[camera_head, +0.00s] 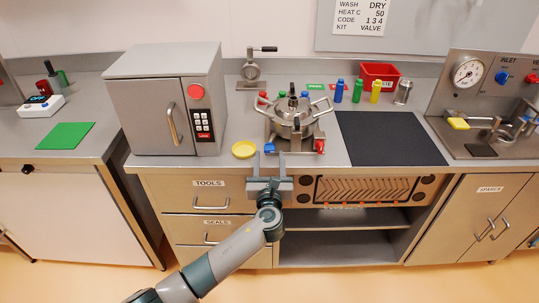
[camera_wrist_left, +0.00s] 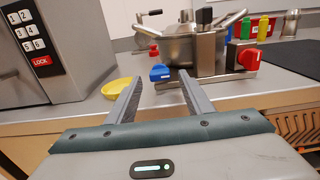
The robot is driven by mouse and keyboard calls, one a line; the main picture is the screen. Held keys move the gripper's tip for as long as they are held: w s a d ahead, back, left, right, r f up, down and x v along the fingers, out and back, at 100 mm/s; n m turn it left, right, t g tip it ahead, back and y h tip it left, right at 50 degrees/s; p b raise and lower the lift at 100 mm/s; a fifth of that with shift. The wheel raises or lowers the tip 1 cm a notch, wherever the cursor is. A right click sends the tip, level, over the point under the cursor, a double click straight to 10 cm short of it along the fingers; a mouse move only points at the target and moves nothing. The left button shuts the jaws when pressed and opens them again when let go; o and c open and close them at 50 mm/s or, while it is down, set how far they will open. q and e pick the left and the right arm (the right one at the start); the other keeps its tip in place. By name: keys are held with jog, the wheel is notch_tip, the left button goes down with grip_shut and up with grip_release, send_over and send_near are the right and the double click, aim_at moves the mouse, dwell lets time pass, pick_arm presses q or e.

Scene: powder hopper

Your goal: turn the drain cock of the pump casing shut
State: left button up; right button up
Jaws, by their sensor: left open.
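The pump casing (camera_head: 292,122) is a round metal vessel with clamp arms on the counter; it also shows in the left wrist view (camera_wrist_left: 184,45). Low on its front are a blue handle (camera_head: 270,148) at left and a red knob (camera_head: 320,146) at right. I cannot tell for sure which is the drain cock. In the left wrist view the blue handle (camera_wrist_left: 160,73) lies just beyond my fingertips, between them in the picture, and the red knob (camera_wrist_left: 247,58) is to the right. My left gripper (camera_head: 269,160) is open and empty at the counter's front edge. My right gripper is not in view.
A yellow dish (camera_head: 244,149) sits left of the casing, close to my left finger. A grey oven-like box (camera_head: 171,98) stands further left. Coloured bottles (camera_head: 357,91) and a red bin (camera_head: 380,74) are behind right. A dark mat (camera_head: 390,138) lies clear at right.

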pick_arm(q)
jog(key=shift+w, duration=0.9)
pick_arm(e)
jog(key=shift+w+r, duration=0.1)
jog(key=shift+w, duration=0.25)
pick_arm(q)
jog(key=shift+c, duration=0.6)
jog(key=c, duration=0.9)
jog(key=n+b, duration=0.3)
jog(key=n, duration=0.3)
jog(key=shift+n, duration=0.6)
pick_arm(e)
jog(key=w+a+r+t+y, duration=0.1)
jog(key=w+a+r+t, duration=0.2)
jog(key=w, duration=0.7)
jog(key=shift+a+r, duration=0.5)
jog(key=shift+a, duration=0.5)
